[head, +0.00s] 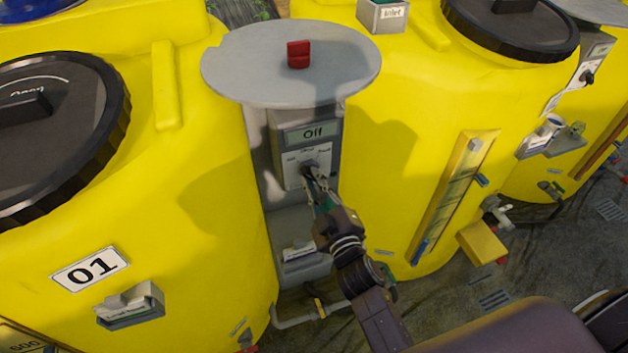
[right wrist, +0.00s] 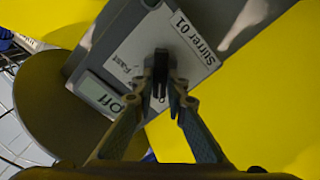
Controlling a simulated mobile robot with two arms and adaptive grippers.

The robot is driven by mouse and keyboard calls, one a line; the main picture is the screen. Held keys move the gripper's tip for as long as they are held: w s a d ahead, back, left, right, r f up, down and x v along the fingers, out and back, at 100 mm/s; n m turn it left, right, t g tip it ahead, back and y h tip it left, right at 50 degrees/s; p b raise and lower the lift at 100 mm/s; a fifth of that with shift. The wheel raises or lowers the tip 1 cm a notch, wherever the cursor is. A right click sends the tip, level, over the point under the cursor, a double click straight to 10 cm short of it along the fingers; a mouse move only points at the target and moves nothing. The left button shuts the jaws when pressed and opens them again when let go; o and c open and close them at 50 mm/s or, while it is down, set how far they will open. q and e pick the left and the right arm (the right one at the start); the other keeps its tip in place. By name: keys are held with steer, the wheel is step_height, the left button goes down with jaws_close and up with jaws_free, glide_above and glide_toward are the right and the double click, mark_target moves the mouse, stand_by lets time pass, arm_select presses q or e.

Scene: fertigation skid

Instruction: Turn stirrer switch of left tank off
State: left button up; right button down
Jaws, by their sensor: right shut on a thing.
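The stirrer control box (head: 311,150) stands on a grey post between two yellow tanks, and its display (head: 312,133) reads "Off". In the right wrist view the box carries a label, "Stirrer 01" (right wrist: 195,38), and its display (right wrist: 100,93) also reads "Off". The dark rotary stirrer switch (right wrist: 160,66) sits on the white dial plate below the display. My right gripper (head: 310,174) is at the switch, with its fingers (right wrist: 160,82) closed on either side of the knob. The fingers partly hide the knob and its dial words. The left tank (head: 210,220) bears the sign "01" (head: 90,268). My left gripper is not in view.
A round grey plate (head: 240,65) with a red block (head: 298,54) on it overhangs the box. A grey holder (head: 305,262) is below the box. The right yellow tank (head: 400,120) has a level gauge (head: 455,195). Pipes and a yellow valve box (head: 482,243) are near the floor.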

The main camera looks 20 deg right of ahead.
steer(key=shift+n, duration=0.3)
steer(key=c, duration=1.9)
jaws_free()
steer(key=shift+c, duration=0.2)
steer(key=s, duration=0.7)
steer(key=shift+s, duration=0.25)
steer(key=shift+d, duration=0.1)
